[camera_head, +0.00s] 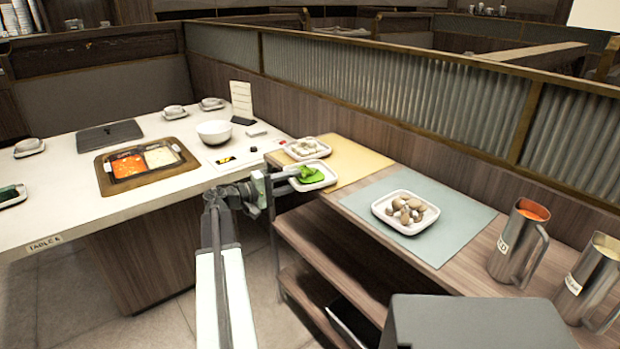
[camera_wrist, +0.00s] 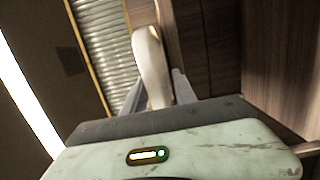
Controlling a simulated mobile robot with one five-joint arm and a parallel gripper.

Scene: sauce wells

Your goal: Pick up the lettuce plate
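The lettuce plate (camera_head: 328,183) is a small white dish with green leaves (camera_head: 311,175) on it. It shows at the near left corner of the tan mat. I cannot tell whether it rests there or is slightly raised. My gripper (camera_head: 287,176) is at the plate's left side. In the wrist view the white plate (camera_wrist: 151,60) is seen nearly edge-on, with its rim between the two fingers of my gripper (camera_wrist: 160,88). The fingers appear closed on the rim. The leaves are hidden in the wrist view.
A plate of pale pieces (camera_head: 302,157) stands just behind, on the tan mat (camera_head: 365,163). A mushroom plate (camera_head: 381,213) sits on the blue-grey mat (camera_head: 460,218). Two metal pitchers (camera_head: 512,255) (camera_head: 588,285) stand at right. The pale table (camera_head: 60,215) holds a two-part sauce pot (camera_head: 112,182) and a white bowl (camera_head: 214,132).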

